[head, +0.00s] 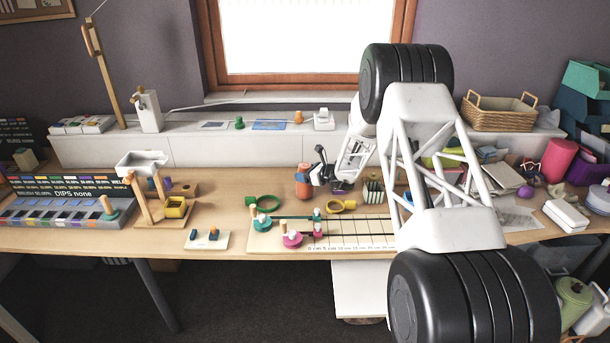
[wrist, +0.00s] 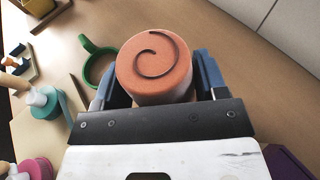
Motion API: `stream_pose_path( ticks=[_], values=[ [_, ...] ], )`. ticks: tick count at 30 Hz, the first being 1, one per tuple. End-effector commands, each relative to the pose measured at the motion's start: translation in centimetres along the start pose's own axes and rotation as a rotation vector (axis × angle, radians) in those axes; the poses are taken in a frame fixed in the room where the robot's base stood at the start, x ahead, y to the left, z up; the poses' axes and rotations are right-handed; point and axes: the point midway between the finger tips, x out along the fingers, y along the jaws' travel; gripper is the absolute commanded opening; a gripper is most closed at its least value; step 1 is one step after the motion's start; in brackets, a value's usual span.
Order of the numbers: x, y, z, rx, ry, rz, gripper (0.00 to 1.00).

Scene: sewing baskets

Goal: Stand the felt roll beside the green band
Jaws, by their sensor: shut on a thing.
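The felt roll (wrist: 152,70) is an orange cylinder with a dark spiral on its end. It is upright between the two blue fingers of my gripper (wrist: 160,76), which is shut on it. In the head view the roll (head: 303,181) is near the middle of the table, left of my gripper's dark fingers (head: 314,172). I cannot tell whether its base touches the table. The green band (head: 265,203) is a ring lying on the table, left of the roll and nearer the front. In the wrist view the green band (wrist: 90,68) is just left of the roll, apart from it.
A yellow band (head: 341,206) lies to the right of the roll. A ruled board (head: 350,235) with teal and pink pieces lies in front. A wooden stand with a grey tray (head: 142,162) is at left.

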Motion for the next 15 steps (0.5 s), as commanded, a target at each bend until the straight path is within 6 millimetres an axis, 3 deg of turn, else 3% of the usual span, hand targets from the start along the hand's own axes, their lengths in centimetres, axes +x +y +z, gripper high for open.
stream_pose_path(
  ticks=[15],
  values=[
    [0.22, -0.01, -0.65, 0.0, -0.001, 0.0, 0.34]
  ],
)
